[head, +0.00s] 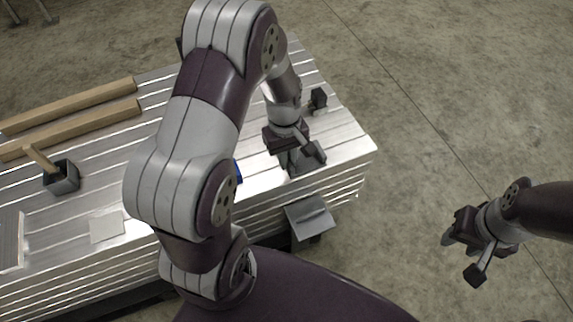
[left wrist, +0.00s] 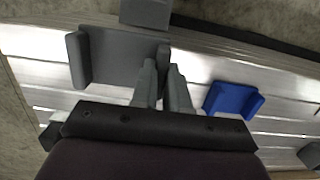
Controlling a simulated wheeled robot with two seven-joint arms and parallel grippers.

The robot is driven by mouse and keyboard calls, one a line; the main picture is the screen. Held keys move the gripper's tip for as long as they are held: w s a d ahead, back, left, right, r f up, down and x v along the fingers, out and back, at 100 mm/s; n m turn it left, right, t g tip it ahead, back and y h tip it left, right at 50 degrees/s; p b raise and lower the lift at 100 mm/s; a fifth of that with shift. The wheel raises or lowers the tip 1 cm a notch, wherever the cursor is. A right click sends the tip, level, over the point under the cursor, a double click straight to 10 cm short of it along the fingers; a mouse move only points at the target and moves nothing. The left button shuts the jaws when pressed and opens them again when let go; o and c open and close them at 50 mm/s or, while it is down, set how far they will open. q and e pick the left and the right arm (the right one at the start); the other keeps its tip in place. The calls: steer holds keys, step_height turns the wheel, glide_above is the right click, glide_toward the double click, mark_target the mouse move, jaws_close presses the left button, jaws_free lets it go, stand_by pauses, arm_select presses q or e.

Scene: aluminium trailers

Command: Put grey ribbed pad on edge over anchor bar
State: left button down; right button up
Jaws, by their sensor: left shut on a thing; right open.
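My left gripper (head: 300,160) is over the trailer deck near its front right corner, pointing down. In the left wrist view its fingers (left wrist: 163,92) are shut on an upright rib of the grey ribbed pad (left wrist: 115,55). The pad has a flat plate with a raised rib at each end and lies close to the deck edge; I cannot tell whether it touches the deck. A grey bracket (head: 310,217) juts out below that edge and may be the anchor bar; it also shows in the left wrist view (left wrist: 146,12). My right gripper (head: 462,258) is open and empty over the floor.
A blue pad (left wrist: 232,99) lies on the deck beside the grey one. A small black block (head: 318,99) stands behind my left gripper. Wooden beams (head: 75,125), a grey box with a handle (head: 61,178) and a white sheet (head: 106,227) lie left.

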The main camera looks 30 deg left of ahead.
arm_select(q)
steer(key=shift+w+a+f, duration=0.35)
steer(key=shift+a+f, duration=0.1)
steer(key=shift+a, duration=0.1)
steer(key=shift+w+a+f, duration=0.3)
steer(key=shift+a+f, duration=0.1)
steer(key=shift+a, duration=0.1)
step_height(320, 180, down, 4)
steer(key=b, duration=0.2)
steer(key=shift+b, duration=0.3)
steer(key=shift+a, duration=0.1)
steer(key=shift+r, duration=0.1)
arm_select(e)
step_height(320, 180, down, 3)
steer(key=shift+r, duration=0.1)
arm_select(q)
steer(key=c, duration=1.1)
jaws_free()
